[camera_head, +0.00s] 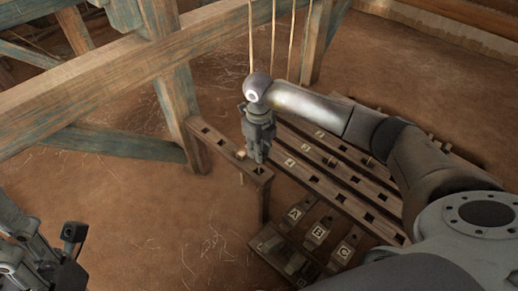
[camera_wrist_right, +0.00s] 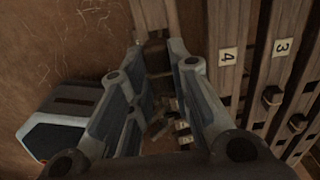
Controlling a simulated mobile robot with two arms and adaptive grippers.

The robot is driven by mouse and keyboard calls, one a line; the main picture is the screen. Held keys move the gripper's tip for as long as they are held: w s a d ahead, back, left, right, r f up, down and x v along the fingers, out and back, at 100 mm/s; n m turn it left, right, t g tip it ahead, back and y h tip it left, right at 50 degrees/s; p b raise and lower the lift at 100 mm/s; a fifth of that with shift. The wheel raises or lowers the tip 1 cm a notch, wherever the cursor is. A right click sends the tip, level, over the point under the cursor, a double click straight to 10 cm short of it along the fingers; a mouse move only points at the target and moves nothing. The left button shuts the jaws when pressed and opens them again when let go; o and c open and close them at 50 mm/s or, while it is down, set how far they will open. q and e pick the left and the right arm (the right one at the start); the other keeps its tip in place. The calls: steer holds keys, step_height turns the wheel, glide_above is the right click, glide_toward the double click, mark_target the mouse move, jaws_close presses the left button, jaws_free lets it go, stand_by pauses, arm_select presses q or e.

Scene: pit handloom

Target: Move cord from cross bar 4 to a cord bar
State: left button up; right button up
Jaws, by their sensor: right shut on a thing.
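My right gripper (camera_head: 257,157) points down over the near end of a short wooden bar with square holes (camera_head: 215,138), which I take to be a cord bar. It is shut on a small dark brown piece (camera_wrist_right: 154,48), seen between the fingertips in the right wrist view; I take it to be the cord's end, mostly hidden by the fingers. I cannot tell whether it sits in a hole. Cross bar 4 (camera_wrist_right: 227,72) lies just right of the gripper there. My left gripper (camera_head: 48,262) is partly in view at the lower left, its jaws unclear.
Cross bar 3 (camera_wrist_right: 280,65) runs beside bar 4, with dark pegs in it. Pedals A (camera_head: 294,214), B (camera_head: 318,233) and C (camera_head: 345,253) lie below the bars. A thick beam (camera_head: 90,85) and post stand at the left. Pale cords (camera_head: 272,35) hang behind my right wrist.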

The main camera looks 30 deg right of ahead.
steer(key=shift+f+b, duration=1.8)
steer(key=shift+f, duration=1.35)
steer(key=o, duration=1)
steer(key=shift+c, duration=0.2)
step_height(320, 180, up, 12)
